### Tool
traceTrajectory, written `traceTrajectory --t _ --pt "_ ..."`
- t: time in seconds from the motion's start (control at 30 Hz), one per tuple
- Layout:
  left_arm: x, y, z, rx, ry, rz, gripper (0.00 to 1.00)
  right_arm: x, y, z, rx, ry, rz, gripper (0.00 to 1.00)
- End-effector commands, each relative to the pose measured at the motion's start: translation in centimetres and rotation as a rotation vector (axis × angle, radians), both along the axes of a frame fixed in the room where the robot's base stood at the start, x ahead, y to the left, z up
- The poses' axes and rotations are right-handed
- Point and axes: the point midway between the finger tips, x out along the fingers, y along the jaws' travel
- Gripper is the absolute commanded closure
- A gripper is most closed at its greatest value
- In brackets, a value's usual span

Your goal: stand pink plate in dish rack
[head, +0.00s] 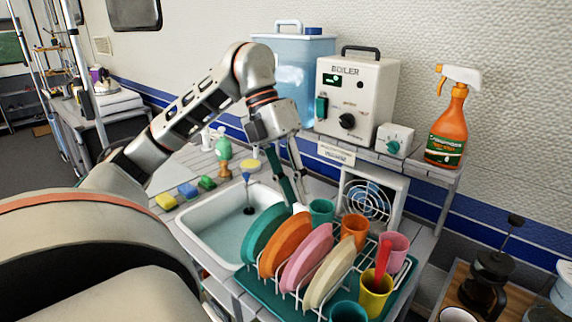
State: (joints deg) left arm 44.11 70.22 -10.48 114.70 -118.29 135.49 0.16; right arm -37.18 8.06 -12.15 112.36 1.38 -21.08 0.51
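The pink plate (306,256) stands on edge in the dish rack (262,283), between an orange plate (285,246) and a cream plate (328,276). A teal plate (264,234) stands at the left end of the row. My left gripper (296,200) points down behind the plates, near the rack's far edge and the teal cup. My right gripper is out of view.
Several cups stand along the rack's right side, including a yellow cup (375,296) with a red utensil. A sink (225,222) lies left of the rack. Above is a shelf with a boiler (357,98), a blue water container (293,85) and an orange spray bottle (447,130).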

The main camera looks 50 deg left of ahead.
Motion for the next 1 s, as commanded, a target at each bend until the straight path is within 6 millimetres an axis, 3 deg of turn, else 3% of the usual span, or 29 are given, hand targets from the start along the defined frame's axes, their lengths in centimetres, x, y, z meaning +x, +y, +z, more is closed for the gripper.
traceTrajectory --t 0.4,1.0 --pt "-0.2 2.4 4.5 -0.001 -0.001 0.0 0.76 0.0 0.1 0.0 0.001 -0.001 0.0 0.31" --pt "-0.3 3.0 5.6 -0.001 0.002 -0.001 0.76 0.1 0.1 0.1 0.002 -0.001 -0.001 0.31"
